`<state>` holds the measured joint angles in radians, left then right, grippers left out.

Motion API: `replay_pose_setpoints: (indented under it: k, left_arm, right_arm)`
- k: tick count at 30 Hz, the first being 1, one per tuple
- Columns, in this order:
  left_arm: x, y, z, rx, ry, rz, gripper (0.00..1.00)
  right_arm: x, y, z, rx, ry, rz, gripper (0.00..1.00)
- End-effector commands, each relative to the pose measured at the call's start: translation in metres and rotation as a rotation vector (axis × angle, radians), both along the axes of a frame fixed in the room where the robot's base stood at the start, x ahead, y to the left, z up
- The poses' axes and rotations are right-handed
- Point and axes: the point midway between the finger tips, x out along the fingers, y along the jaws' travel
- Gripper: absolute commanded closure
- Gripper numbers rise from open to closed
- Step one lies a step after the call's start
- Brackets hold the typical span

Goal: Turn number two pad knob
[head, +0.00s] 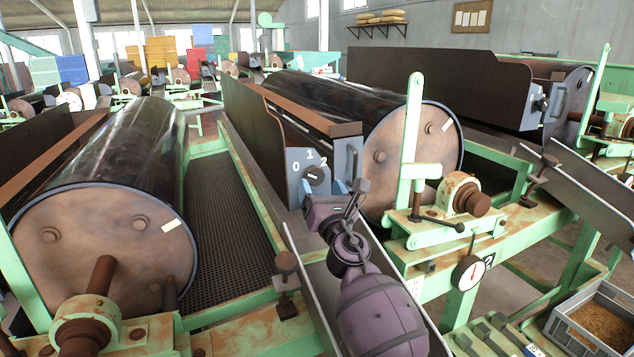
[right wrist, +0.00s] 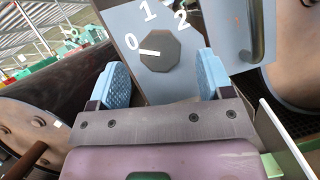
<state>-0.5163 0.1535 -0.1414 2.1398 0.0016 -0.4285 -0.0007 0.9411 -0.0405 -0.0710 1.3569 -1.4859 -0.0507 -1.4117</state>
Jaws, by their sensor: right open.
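The dark knob (head: 318,175) sits on a grey-blue panel (head: 296,190) marked 0, 1 and 2, at the end of the middle drum's brown housing. In the right wrist view the knob (right wrist: 168,50) is an octagon whose white pointer faces left, toward the 0. My right gripper (head: 332,190) is just in front of the panel, open and empty. In the right wrist view its blue fingers (right wrist: 163,75) stand wide apart, below and to either side of the knob, with clear gaps. My left gripper is not in view.
A grey handle (right wrist: 258,30) is right of the knob. The middle drum (head: 400,165) has a green upright lever (head: 411,130) beside it. Another drum (head: 110,240) lies left; a grain crate (head: 560,318) stands lower right.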

Motion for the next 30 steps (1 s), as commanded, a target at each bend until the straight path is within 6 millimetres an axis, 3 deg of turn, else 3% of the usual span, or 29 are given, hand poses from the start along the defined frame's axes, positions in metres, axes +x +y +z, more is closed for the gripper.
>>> replay_pose_setpoints:
  k: [9, 21, 30]
  left_arm:
    - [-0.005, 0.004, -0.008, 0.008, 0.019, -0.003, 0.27]
    - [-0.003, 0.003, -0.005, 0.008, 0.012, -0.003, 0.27]
    - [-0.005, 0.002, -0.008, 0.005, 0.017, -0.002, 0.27]
  right_arm:
    - [0.024, 0.008, 0.008, 0.0, 0.002, 0.0, 0.27]
    - [0.028, 0.009, 0.012, 0.0, 0.0, 0.0, 0.27]
    - [0.028, 0.009, 0.012, 0.0, 0.0, 0.0, 0.71]
